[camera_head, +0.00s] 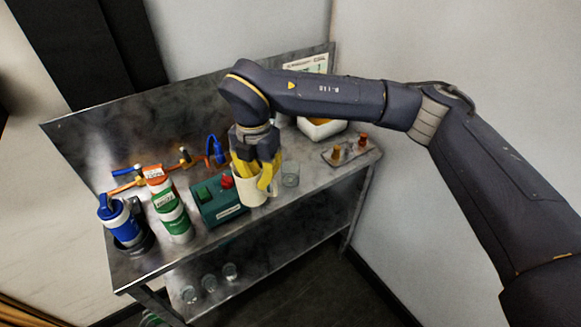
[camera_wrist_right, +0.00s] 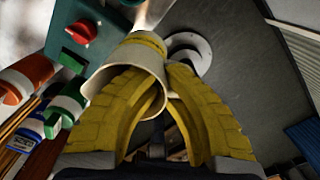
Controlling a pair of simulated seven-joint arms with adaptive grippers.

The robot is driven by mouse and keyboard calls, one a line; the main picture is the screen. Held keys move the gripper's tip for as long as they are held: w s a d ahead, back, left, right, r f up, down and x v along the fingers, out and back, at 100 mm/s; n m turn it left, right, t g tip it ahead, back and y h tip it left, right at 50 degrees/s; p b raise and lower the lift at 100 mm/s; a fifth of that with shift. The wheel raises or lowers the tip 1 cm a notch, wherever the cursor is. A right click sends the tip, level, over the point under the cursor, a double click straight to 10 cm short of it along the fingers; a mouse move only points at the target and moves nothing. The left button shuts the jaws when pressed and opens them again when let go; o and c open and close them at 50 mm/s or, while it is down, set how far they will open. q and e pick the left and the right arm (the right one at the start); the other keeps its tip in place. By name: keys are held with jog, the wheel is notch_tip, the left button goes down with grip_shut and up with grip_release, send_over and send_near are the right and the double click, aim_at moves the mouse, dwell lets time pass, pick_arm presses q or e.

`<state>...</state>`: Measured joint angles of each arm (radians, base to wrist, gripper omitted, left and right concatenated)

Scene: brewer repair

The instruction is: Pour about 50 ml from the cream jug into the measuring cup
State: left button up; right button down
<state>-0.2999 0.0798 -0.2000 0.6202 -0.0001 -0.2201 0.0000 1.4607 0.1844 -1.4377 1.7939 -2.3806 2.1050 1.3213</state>
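The cream jug (camera_head: 250,197) is a pale, wide-mouthed vessel that looks upright on the metal bench, near its front edge. My right gripper (camera_head: 256,180) reaches down over it from above, and its yellow fingers cover part of the jug. In the right wrist view the jug's rim and pale wall (camera_wrist_right: 118,62) lie at and between the curved fingers (camera_wrist_right: 163,75); whether they press on it I cannot tell. My left gripper is not in view.
A green box (camera_head: 219,203) with a red knob (camera_head: 227,182) stands close left of the jug. Further left are a white-green bottle (camera_head: 170,210) and a blue container (camera_head: 120,222). A small tray (camera_head: 352,150) lies to the right. Several glasses (camera_head: 209,283) stand on the lower shelf.

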jog(key=m, duration=0.2)
jog(key=a+m, duration=0.1)
jog(key=m, duration=0.2)
jog(key=shift+w, duration=0.1)
jog(key=m, duration=0.4)
jog(key=shift+w+a+m, duration=0.15)
jog(key=shift+a+m, duration=0.05)
jog(key=shift+m, duration=0.2)
jog(key=m, duration=0.4)
jog(key=shift+w+a+m, duration=0.15)
jog(key=shift+m, duration=0.25)
jog(key=m, duration=0.5)
jog(key=shift+w, duration=0.15)
jog(key=shift+w, duration=0.1)
